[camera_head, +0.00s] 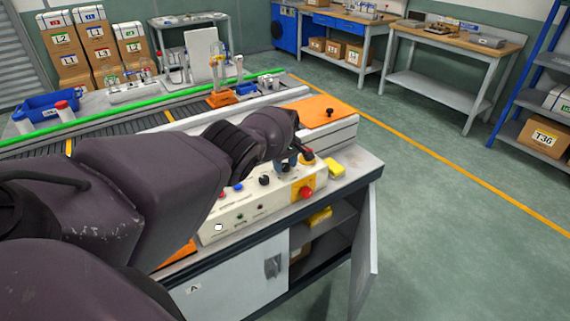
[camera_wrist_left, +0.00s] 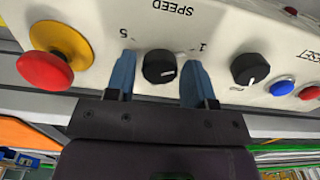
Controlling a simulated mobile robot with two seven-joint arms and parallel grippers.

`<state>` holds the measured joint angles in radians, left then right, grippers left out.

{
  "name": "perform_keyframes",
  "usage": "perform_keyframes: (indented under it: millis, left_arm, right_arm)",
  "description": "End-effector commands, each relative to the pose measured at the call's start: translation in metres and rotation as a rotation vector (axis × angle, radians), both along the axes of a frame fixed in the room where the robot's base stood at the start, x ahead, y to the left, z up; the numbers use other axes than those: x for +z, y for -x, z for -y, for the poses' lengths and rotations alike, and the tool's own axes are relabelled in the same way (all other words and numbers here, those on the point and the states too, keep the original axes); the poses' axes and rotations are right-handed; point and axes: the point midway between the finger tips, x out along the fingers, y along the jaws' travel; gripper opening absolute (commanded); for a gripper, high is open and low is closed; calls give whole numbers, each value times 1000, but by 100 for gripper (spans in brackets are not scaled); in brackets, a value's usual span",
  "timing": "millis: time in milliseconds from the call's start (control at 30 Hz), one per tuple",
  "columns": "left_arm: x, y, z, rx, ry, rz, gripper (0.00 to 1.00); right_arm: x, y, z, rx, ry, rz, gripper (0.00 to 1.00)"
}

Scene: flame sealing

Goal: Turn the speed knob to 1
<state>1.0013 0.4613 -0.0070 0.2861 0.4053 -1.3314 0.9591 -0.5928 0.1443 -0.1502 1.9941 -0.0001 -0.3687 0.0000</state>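The black speed knob (camera_wrist_left: 159,67) shows in the left wrist view under the upside-down SPEED label. A 5 is printed to its left and a 1 to its right in that view. Its white mark points toward the picture's lower right. My left gripper (camera_wrist_left: 160,88) is open, with one blue finger on each side of the knob and a narrow gap to each. In the head view my left gripper (camera_head: 285,166) is at the control panel (camera_head: 235,218), and it hides the speed knob. My right gripper is not in view.
A red emergency button on a yellow base (camera_wrist_left: 45,70) is close beside one finger. Another black knob (camera_wrist_left: 250,67) and a blue button (camera_wrist_left: 282,88) are on the other side. A yellow block (camera_head: 335,168) lies on the bench near the panel's end.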

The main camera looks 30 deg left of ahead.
Motion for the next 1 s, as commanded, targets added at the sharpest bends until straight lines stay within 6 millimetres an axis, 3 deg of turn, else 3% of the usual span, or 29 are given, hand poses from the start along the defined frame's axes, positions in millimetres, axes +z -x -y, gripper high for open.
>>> perform_keyframes:
  millis: [67, 467, 1000]
  left_arm:
    - [0, 0, 0, 0, 0, 0, 61]
    - [9, 0, 0, 0, 0, 3, 61]
    - [87, 0, -1, 0, -1, 2, 61]
  right_arm:
    - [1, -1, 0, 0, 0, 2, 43]
    - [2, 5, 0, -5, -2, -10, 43]
    - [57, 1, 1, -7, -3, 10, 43]
